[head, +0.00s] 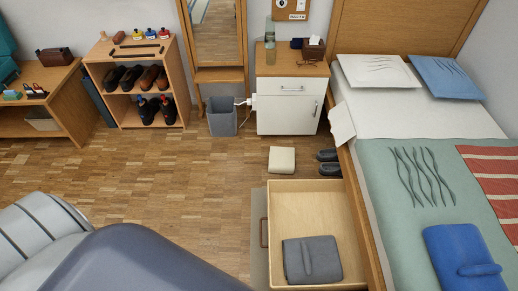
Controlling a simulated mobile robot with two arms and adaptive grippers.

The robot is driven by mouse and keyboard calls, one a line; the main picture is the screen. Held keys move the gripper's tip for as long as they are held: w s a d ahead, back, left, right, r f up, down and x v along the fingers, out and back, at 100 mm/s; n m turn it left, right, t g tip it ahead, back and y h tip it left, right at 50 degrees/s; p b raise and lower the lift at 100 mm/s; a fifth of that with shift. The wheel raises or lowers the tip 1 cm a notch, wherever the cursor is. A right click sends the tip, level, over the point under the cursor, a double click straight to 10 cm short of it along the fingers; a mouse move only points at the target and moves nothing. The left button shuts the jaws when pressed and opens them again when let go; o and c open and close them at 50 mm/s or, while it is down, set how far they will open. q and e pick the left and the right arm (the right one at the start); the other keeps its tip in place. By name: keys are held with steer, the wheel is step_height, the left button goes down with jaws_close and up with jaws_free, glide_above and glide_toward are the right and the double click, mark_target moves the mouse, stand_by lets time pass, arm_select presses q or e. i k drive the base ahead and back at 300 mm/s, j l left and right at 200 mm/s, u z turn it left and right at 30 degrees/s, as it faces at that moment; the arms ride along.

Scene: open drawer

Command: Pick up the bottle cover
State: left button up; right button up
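A greenish see-through bottle (270,34) stands upright near the back left of the white bedside cabinet's wooden top. I cannot make out a separate bottle cover in the head view; it is too small to tell or hidden. Neither of my grippers shows in the picture.
The bedside cabinet (285,114) stands between a grey bin (222,122) and the bed (420,122). An open wooden drawer (314,207) holding a folded grey item (296,262) juts from the bed. A cream block (282,160) and dark shoes (328,162) lie on the floor.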

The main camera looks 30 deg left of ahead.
mark_target(282, 160)
steer(key=u, duration=0.6)
steer(key=i+j+z, duration=0.1)
steer(key=j, duration=0.25)
steer(key=i+j+z, duration=0.1)
steer(key=i+j, duration=0.2)
steer(key=i+j+z, duration=0.1)
steer(key=j, duration=0.4)
steer(key=i+j, duration=0.2)
steer(key=j, duration=0.2)
steer(key=i+j+z, duration=0.15)
steer(key=j, duration=0.25)
steer(key=i+j+z, duration=0.1)
steer(key=j, duration=0.3)
